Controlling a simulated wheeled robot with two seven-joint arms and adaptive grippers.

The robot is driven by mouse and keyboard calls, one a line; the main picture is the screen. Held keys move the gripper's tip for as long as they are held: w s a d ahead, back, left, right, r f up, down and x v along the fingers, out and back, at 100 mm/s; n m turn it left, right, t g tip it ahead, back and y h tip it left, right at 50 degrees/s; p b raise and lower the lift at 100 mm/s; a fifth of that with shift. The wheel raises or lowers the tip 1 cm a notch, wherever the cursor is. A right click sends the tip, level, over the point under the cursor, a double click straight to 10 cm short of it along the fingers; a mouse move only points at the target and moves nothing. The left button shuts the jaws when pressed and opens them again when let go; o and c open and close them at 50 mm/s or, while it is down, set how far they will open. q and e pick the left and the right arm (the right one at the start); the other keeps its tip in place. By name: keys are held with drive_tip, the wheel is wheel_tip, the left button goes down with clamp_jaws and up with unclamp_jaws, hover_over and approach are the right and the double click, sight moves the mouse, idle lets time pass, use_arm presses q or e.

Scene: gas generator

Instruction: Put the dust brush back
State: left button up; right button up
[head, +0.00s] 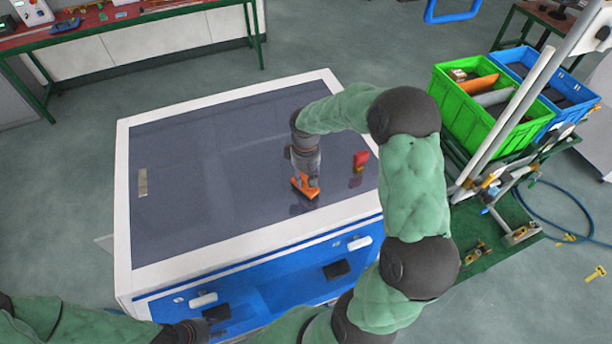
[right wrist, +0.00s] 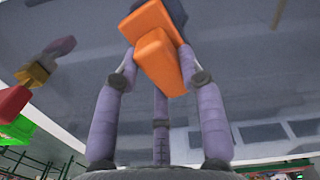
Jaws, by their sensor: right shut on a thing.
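The orange dust brush (head: 304,188) is at my right gripper (head: 305,172), over the dark top of the white and blue cabinet (head: 122,190). In the right wrist view the orange brush (right wrist: 155,55) sits between the fingers of my right gripper (right wrist: 158,75), which is shut on it. A dark part shows at its far end. I cannot tell whether the brush touches the top. My left gripper (head: 205,322) is low at the cabinet's blue front; its fingers are too dark and small to read.
A small red thing (head: 361,159) stands on the top, right of the brush; it shows in the right wrist view (right wrist: 14,103). A green crate (head: 446,108) and a blue crate (head: 545,110) stand at the right. The top's left half is mostly clear.

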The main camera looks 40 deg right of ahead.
sight(306, 176)
drive_tip(key=o, duration=1)
wheel_tip(306, 176, up, 12)
drive_tip(key=shift+w+r+b, duration=0.1)
drive_tip(key=shift+b, duration=0.55)
